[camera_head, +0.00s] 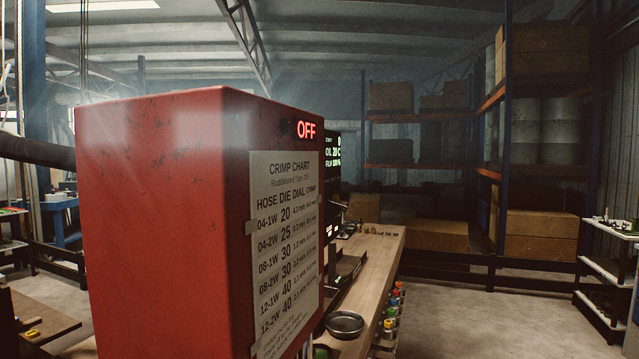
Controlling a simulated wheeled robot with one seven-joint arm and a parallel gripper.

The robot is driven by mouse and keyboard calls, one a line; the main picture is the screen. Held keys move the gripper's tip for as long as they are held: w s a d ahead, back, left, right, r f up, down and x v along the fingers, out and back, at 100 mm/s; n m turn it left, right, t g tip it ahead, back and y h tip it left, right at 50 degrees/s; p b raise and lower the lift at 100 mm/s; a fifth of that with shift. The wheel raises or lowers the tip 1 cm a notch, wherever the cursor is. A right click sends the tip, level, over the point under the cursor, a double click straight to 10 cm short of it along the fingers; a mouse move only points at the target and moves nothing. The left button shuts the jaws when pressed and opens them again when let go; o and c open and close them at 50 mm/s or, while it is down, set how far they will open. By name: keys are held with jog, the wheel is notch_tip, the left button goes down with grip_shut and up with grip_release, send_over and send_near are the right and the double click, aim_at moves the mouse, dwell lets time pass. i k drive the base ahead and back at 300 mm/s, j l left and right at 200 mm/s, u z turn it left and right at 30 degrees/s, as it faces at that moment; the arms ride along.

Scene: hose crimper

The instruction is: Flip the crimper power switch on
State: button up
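The crimper shows as a large red box (160,220) close in front of me, left of the middle, with scuffed paint. A lit red sign reading OFF (306,130) is at the top of its right-hand face. A crimp chart (285,240) is fixed below the sign. A dark display panel (332,160) with small pale lettering shows just past the box's right edge, partly hidden by it. I cannot make out a power switch in this view. My gripper is not in view.
A wooden bench (372,255) runs behind the box on the right, with a round metal dish (344,323) and several coloured items along its edge. Floor to its right is open. Shelving with boxes (535,135) stands at the back right; a white rack (606,270) is far right.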

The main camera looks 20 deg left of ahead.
aim_at(342, 208)
jog(key=u, duration=1)
jog(key=k+j+z, duration=0.15)
jog(key=k+j, duration=0.2)
jog(key=k, duration=0.1)
